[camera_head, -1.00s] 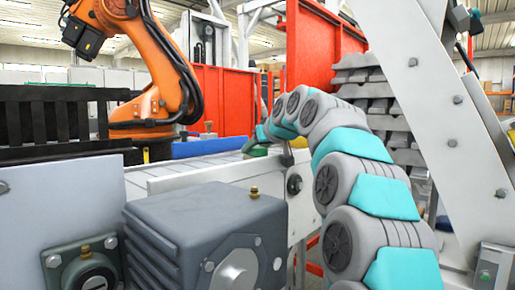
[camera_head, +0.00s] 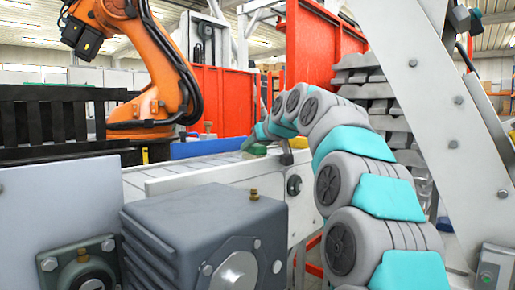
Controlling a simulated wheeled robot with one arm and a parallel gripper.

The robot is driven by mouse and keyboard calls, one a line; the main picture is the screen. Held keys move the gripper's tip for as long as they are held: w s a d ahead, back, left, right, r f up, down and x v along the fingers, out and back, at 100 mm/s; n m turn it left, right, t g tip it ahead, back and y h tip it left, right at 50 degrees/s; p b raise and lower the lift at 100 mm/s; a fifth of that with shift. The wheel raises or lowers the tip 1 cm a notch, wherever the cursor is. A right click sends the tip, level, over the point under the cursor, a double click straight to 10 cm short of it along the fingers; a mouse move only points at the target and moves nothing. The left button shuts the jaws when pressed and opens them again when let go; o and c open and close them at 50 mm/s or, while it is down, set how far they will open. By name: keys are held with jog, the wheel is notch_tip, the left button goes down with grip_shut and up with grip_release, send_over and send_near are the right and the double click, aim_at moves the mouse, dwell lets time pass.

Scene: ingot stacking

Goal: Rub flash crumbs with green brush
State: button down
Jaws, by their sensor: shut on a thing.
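My gripper (camera_head: 257,143) is at the far end of my grey and teal arm, small in the picture and partly hidden by the arm's last links. It is shut on the green brush (camera_head: 254,151), which shows as a small green patch low over the pale conveyor surface (camera_head: 190,167). I cannot tell whether the bristles touch the surface. Flash crumbs are too small to make out.
A grey gearbox housing (camera_head: 205,235) stands in front of the conveyor. A slanted white steel frame (camera_head: 435,115) stands at the right, with stacked ingots (camera_head: 405,140) behind my arm. An orange robot arm (camera_head: 160,100) and red panels (camera_head: 230,98) stand beyond.

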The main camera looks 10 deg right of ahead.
aim_at(253, 146)
jog(key=shift+s+a+f+b, duration=0.1)
jog(key=shift+s+a+b, duration=0.1)
jog(key=shift+s+a, duration=0.35)
jog(key=shift+s+a+f+b, duration=0.15)
jog(key=shift+s+a, duration=0.15)
jog(key=shift+a, duration=0.4)
jog(key=shift+s+d+r+b, duration=0.1)
jog(key=shift+s+d+b, duration=0.2)
jog(key=shift+s, duration=0.5)
jog(key=shift+s+d+r+b, duration=0.1)
jog(key=shift+s+d+b, duration=0.15)
jog(key=shift+s, duration=0.8)
jog(key=shift+s+a+r, duration=0.1)
jog(key=shift+s+r, duration=0.05)
jog(key=shift+w+d+r+p, duration=0.15)
jog(key=shift+w+p, duration=0.35)
jog(key=shift+w, duration=0.55)
jog(key=shift+w, duration=0.1)
jog(key=shift+w+d+p, duration=0.25)
jog(key=shift+w+p, duration=0.25)
jog(key=shift+w, duration=0.4)
jog(key=shift+w+d+r+p, duration=0.15)
jog(key=shift+w+p, duration=0.15)
jog(key=shift+w, duration=0.15)
jog(key=shift+w+d+r+p, duration=0.1)
jog(key=shift+w+p, duration=0.15)
jog(key=shift+w, duration=0.15)
jog(key=shift+w, duration=0.1)
